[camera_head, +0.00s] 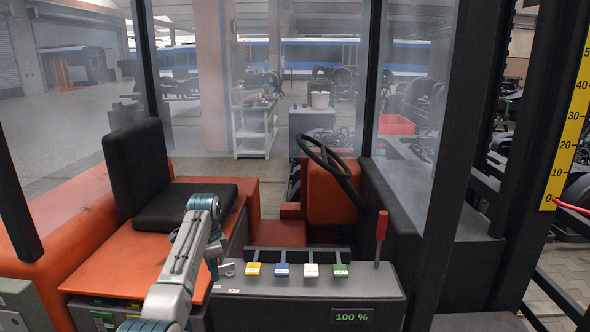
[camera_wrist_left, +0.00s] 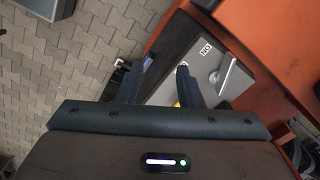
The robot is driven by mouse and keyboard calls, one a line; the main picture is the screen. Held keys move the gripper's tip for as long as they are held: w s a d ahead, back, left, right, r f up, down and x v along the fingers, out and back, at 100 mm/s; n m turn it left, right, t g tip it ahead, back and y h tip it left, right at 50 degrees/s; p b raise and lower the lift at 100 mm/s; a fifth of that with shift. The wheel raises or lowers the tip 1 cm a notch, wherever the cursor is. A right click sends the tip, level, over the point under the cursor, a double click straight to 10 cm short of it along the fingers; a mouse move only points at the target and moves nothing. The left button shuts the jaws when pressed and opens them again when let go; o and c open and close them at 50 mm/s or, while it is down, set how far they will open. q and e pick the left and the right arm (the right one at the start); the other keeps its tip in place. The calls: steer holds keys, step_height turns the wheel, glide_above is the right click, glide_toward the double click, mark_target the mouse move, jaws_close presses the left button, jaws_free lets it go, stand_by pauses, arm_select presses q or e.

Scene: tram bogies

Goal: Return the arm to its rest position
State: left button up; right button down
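My left arm (camera_head: 182,262) comes in from the bottom in the head view, rises to a bent joint and folds down beside the dashboard. Its gripper is mostly hidden behind the arm there. In the left wrist view my left gripper (camera_wrist_left: 158,78) has its two dark fingers spread apart, with nothing held between them. Its fingers point over paving and the edge of a grey panel. A small silver lever (camera_wrist_left: 228,72) on that panel lies right of the fingers, apart from them. My right gripper is not in view.
The dashboard (camera_head: 300,296) carries yellow, blue, white and green levers, a red-handled lever (camera_head: 381,225) and a 100 % display (camera_head: 352,317). A steering wheel (camera_head: 328,160) stands behind. A black seat (camera_head: 184,207) is at left. Dark cab posts frame both sides.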

arm_select(q)
steer(key=s+a+f+n+b, duration=0.1)
steer(key=s+f, duration=0.2)
steer(key=f, duration=0.7)
steer(key=s+f+n+b, duration=0.1)
steer(key=s+f, duration=0.2)
steer(key=f, duration=0.7)
steer(key=s+a+f+n+b, duration=0.15)
steer(key=s+f, duration=0.25)
steer(key=f, duration=0.6)
steer(key=s+a+f+n+b, duration=0.1)
steer(key=s+f, duration=0.6)
steer(key=f, duration=0.3)
steer(key=s+a+f+n, duration=0.1)
steer(key=s+f+n, duration=0.1)
steer(key=s+f, duration=0.7)
steer(key=s+a+f+n+b, duration=0.1)
steer(key=s+f+n+b, duration=0.15)
steer(key=s+f, duration=1.55)
steer(key=s+a+f+n+b, duration=0.1)
steer(key=s+f, duration=0.2)
steer(key=s, duration=1.1)
steer(key=s+a+f+n+t, duration=0.1)
steer(key=s+f+n, duration=0.1)
steer(key=s, duration=1.1)
steer(key=shift+s+a+f+y+b, duration=0.2)
steer(key=shift+s+f+y+b, duration=0.2)
steer(key=shift+f, duration=0.05)
